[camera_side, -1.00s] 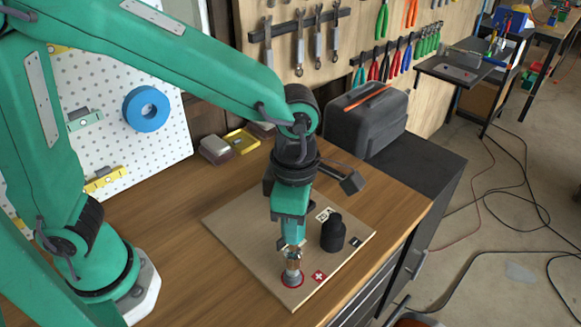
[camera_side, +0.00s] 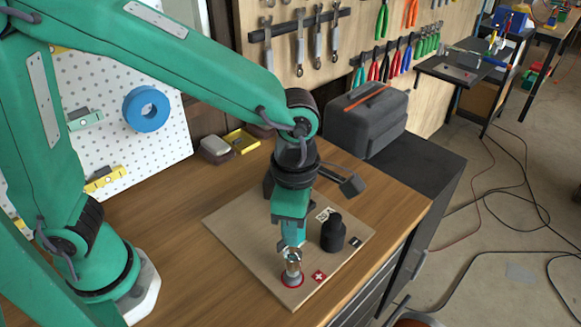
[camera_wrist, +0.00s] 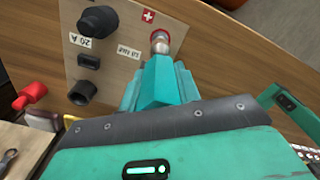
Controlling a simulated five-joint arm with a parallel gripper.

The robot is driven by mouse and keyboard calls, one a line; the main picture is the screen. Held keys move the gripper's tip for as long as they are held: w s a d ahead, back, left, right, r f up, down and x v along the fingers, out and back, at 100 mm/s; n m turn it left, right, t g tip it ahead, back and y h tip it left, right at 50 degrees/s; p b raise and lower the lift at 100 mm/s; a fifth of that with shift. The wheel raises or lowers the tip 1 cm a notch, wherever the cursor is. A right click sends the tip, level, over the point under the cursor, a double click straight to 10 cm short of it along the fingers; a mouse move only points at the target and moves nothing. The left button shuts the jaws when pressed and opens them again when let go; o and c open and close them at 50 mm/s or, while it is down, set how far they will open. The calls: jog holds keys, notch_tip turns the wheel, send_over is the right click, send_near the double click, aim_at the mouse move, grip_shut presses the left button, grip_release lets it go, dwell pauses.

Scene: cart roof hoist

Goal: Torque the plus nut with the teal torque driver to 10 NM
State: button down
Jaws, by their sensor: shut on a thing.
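My gripper (camera_side: 292,236) points down over the near part of a wooden board (camera_side: 235,222). It is shut on a teal block-shaped body, which I take for the teal torque driver (camera_wrist: 160,82). Its lower end is over the plus nut (camera_side: 292,272), a metallic piece inside a red ring beside the red plus label (camera_side: 318,276). The nut end also shows in the wrist view (camera_wrist: 160,38), just ahead of the teal body. I cannot tell whether driver and nut touch, since the contact is small and partly hidden.
A black knobbed post (camera_side: 333,234) stands on the board close to the right of my gripper. A dark-headed tool (camera_side: 350,183) lies behind. A grey toolbox (camera_side: 366,122) stands at the back. The wooden bench is clear left of the board.

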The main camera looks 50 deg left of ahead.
jog(key=shift+f, duration=1.1)
jog(key=shift+m, duration=1.7)
jog(key=shift+m, duration=1.5)
jog(key=shift+s+m, duration=0.1)
jog(key=shift+m, duration=3.1)
jog(key=shift+n, duration=1.5)
